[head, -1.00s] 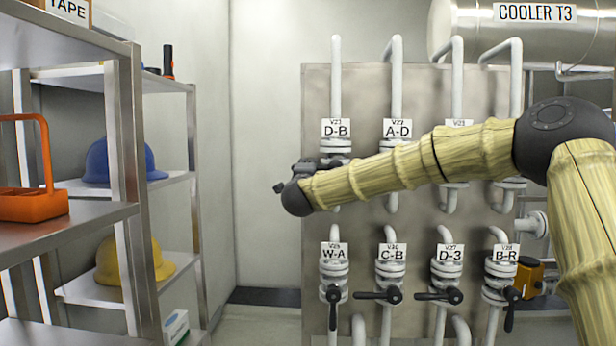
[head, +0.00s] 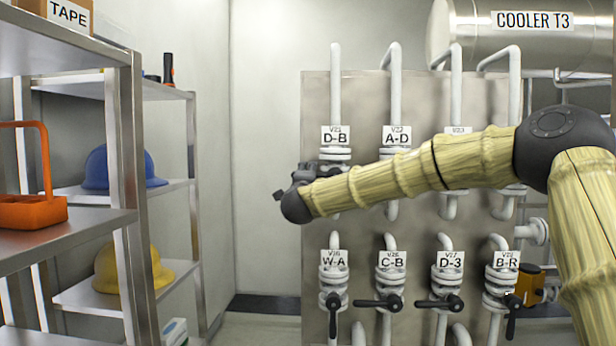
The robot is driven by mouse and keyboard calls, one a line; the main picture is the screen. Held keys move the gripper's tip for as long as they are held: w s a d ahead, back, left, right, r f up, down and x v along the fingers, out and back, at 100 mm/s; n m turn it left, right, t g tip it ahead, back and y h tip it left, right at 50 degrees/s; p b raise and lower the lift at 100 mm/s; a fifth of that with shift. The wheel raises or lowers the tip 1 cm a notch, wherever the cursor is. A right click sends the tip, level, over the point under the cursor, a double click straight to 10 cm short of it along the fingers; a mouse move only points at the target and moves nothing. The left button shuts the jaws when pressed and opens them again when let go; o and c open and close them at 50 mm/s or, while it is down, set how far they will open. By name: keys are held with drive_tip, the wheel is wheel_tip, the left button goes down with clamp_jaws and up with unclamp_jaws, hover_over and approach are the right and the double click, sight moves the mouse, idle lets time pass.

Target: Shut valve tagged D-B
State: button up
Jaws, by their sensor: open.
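The valve tagged D-B (head: 335,155) is at the upper left of the panel, with its white tag (head: 335,136) above the flanges. My arm crosses the panel from the right, and its dark end with my gripper (head: 303,172) is just in front and to the left of the D-B valve. The D-B handle is hidden behind my gripper and wrist, so its position cannot be told. My gripper is open; its fingers are small and dark here, and I cannot tell whether they touch the valve.
The A-D valve (head: 397,151) stands right of D-B. Valves W-A (head: 334,275), C-B (head: 391,275), D-3 (head: 446,275) and B-R (head: 502,280) line the lower row. Metal shelves (head: 125,200) with helmets stand at the left. Open space lies between shelves and panel.

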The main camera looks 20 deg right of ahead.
drive_tip(key=v, duration=1.1)
drive_tip(key=shift+s, duration=0.35)
drive_tip(key=shift+a+f, duration=0.1)
drive_tip(key=s+a+f+n+g+y+p, duration=0.1)
drive_tip(key=a+f+n+y, duration=0.15)
drive_tip(key=f, duration=0.95)
drive_tip(key=s+a+f+n+g+y+p, duration=0.15)
drive_tip(key=f+n, duration=0.25)
drive_tip(key=f, duration=0.8)
drive_tip(key=s+a+f+n+g+y+p, duration=0.1)
drive_tip(key=s+a+f+n+g+y, duration=0.2)
drive_tip(key=f, duration=0.9)
drive_tip(key=s+f+n+g, duration=0.2)
drive_tip(key=s+f+n, duration=0.3)
drive_tip(key=f, duration=0.8)
drive_tip(key=s+d+f+n+g+p, duration=0.1)
drive_tip(key=s+f+n+g+p, duration=0.15)
drive_tip(key=s+f, duration=0.8)
drive_tip(key=s+d+f+n+g+p, duration=0.1)
drive_tip(key=s+f+g, duration=0.2)
drive_tip(key=s+f, duration=0.7)
drive_tip(key=s+d+n+g+p, duration=0.1)
drive_tip(key=s+d+n+g, duration=0.1)
drive_tip(key=s, duration=1.1)
drive_tip(key=s+d+f+n+g, duration=0.1)
drive_tip(key=s+d+n+g, duration=0.1)
drive_tip(key=s, duration=1.1)
drive_tip(key=shift+s+f+g+p, duration=0.2)
drive_tip(key=shift+f+g+p, duration=0.15)
drive_tip(key=shift+g, duration=0.55)
